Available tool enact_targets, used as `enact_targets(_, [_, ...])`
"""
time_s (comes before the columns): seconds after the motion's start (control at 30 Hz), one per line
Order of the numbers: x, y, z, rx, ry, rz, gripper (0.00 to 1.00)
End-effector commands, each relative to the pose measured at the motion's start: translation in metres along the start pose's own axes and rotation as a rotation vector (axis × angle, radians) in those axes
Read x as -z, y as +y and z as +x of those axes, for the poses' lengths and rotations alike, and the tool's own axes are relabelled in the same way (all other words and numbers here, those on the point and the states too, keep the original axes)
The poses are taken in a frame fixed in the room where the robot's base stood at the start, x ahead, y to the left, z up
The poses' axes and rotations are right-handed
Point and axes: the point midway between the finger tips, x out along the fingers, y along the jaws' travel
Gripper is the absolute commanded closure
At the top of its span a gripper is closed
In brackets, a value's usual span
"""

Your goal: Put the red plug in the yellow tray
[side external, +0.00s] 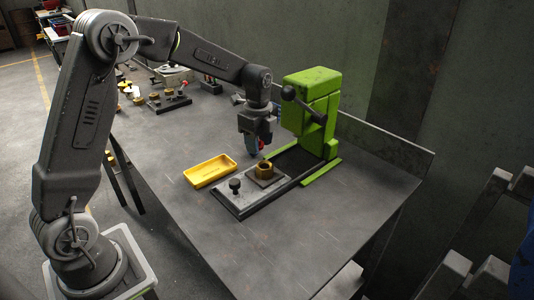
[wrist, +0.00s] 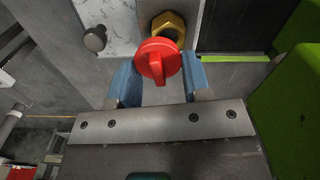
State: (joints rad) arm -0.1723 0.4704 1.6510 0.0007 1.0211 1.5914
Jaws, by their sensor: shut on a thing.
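The red plug (wrist: 157,60) is round with a raised grip bar. In the wrist view it sits between the two blue fingers of my gripper (wrist: 160,74), which is shut on it. In the side view my gripper (side external: 254,146) hangs above the table, just behind the brass fitting, and its fingers mostly hide the plug. The yellow tray (side external: 193,181) is shallow, rectangular and looks empty. It lies on the table to the left of my gripper in the side view.
A brass hex fitting (side external: 265,170) sits on a plate by a dark knob (side external: 235,186), in front of the green press (side external: 318,95). It also shows in the wrist view (wrist: 168,20). Other fittings stand at the table's far left. The table front is clear.

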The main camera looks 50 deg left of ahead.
Motion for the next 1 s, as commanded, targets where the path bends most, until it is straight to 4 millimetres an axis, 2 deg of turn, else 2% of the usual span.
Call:
enact_targets(0.03, [-0.013,0.005,-0.009,0.005,0.000,-0.005,0.78])
enact_targets(0.2, [-0.047,0.020,-0.031,0.005,0.000,-0.005,0.78])
enact_targets(0.5, [-0.085,0.037,-0.052,0.001,0.000,0.001,0.78])
enact_targets(0.57, [-0.095,0.042,-0.052,0.000,0.001,0.005,0.78])
enact_targets(0.67, [-0.122,0.057,-0.044,-0.002,0.001,0.027,0.78])
enact_targets(0.8, [-0.164,0.087,-0.029,-0.002,0.002,0.076,0.78])
enact_targets(1.0, [-0.205,0.128,-0.010,0.001,0.001,0.143,0.78])
